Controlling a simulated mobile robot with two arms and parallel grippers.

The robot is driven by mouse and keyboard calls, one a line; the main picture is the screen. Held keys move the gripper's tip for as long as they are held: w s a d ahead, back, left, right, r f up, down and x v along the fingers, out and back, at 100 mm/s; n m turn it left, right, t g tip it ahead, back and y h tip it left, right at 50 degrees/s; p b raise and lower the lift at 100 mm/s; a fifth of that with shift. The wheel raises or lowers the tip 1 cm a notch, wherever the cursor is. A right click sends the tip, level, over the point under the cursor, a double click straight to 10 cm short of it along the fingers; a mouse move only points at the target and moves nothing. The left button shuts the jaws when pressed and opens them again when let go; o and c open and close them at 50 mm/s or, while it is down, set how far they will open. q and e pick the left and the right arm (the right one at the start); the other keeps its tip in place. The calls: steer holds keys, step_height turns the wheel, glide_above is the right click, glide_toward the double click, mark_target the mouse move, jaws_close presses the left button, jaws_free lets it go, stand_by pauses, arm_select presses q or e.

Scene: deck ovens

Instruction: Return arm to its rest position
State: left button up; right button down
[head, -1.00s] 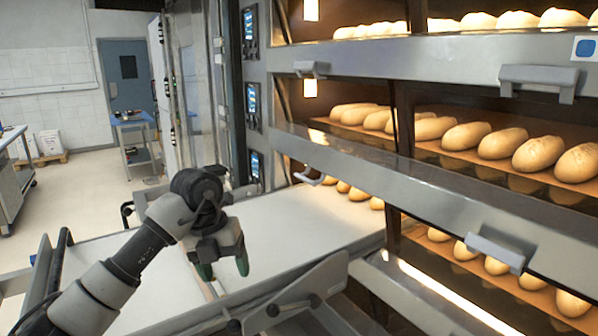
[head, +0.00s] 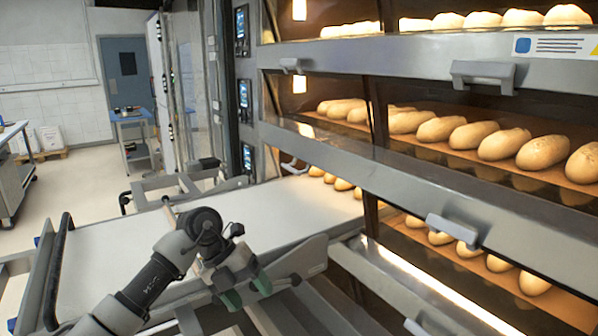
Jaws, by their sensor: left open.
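My left arm comes in from the bottom left of the head view. My left gripper (head: 247,290) points down, with dark green fingertips apart and nothing between them. It is over the near side of the loader, in front of the white loading surface (head: 120,245). My right gripper does not show.
The deck oven (head: 400,180) fills the right side, with several loaves (head: 480,140) on its decks and handles (head: 483,76) sticking out. The loading surface reaches to the lower deck.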

arm_select(q)
steer(key=d+f+n+t+h, duration=0.25)
steer(key=f+n+h, duration=0.25)
steer(key=f, duration=0.4)
steer(key=d+f+n+t+h, duration=0.2)
steer(key=f+n+t+h, duration=0.3)
steer(key=f, duration=0.3)
steer(key=s+a+f+n+t+y, duration=0.4)
steer(key=f+n, duration=0.3)
steer(key=f, duration=0.4)
steer(key=s+a+f+n+t+y, duration=0.2)
steer(key=s+a+f+n+y, duration=0.4)
steer(key=f, duration=0.5)
steer(key=s+a+f+n+g+y, duration=0.2)
steer(key=s+a+f+n, duration=0.15)
steer(key=s+f, duration=0.45)
steer(key=s+a+f+n+g+y, duration=0.2)
steer(key=s+f+n, duration=0.2)
steer(key=s+f, duration=0.4)
steer(key=s+a+f+n+g+y, duration=0.1)
steer(key=s+f+g, duration=0.2)
steer(key=s, duration=0.9)
steer(key=s+a+f+n+g+y, duration=0.1)
steer(key=s+f+n+g, duration=0.1)
steer(key=s, duration=1.1)
steer(key=shift+a+f+g, duration=0.25)
steer(key=shift+f+g, duration=0.45)
steer(key=shift+g, duration=0.35)
steer(key=shift+w+n, duration=0.1)
steer(key=shift+n, duration=0.15)
